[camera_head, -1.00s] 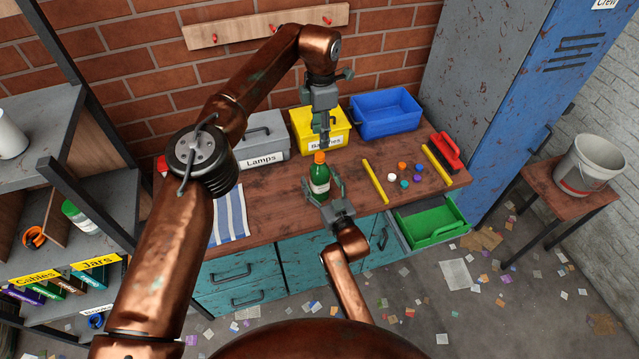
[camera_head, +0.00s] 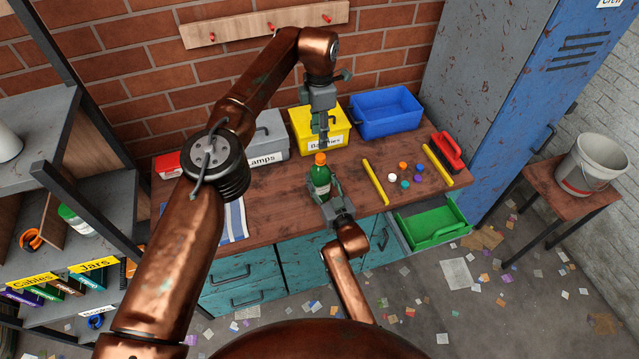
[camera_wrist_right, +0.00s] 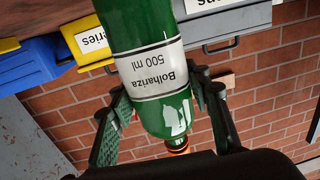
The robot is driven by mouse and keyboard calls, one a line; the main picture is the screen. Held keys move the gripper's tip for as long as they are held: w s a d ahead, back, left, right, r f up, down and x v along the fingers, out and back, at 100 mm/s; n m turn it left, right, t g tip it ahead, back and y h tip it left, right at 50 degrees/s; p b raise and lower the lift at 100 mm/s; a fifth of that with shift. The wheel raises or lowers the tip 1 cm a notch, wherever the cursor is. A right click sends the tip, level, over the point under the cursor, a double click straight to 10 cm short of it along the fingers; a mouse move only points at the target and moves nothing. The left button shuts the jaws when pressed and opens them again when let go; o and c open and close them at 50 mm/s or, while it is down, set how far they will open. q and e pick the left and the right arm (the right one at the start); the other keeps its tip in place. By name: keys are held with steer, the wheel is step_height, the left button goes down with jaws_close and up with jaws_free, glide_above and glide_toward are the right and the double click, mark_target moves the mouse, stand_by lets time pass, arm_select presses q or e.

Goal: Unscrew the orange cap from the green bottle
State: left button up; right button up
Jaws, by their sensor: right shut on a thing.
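The green bottle (camera_head: 321,179), with a white label, stands upright on the workbench. The orange cap (camera_head: 320,158) sits on its neck. My right gripper (camera_head: 325,194) is shut on the bottle's body from the front. In the right wrist view the bottle (camera_wrist_right: 148,65) appears upside down between the fingers of my right gripper (camera_wrist_right: 160,108), and the cap (camera_wrist_right: 177,146) shows low in the picture, partly hidden. My left gripper (camera_head: 322,146) points down just above the cap. A small gap seems to separate them, and its finger opening is unclear from this angle.
A yellow bin (camera_head: 335,133), a blue bin (camera_head: 387,112) and a grey Lamps box (camera_head: 266,140) stand along the back. A yellow strip (camera_head: 375,181) and several loose caps (camera_head: 404,174) lie right of the bottle. A striped cloth (camera_head: 233,219) lies left.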

steer(key=shift+c, duration=0.7)
steer(key=o, duration=1.5)
steer(key=shift+s+r, duration=0.15)
steer(key=shift+s, duration=0.1)
steer(key=shift+o, duration=1.2)
steer(key=shift+w, duration=0.15)
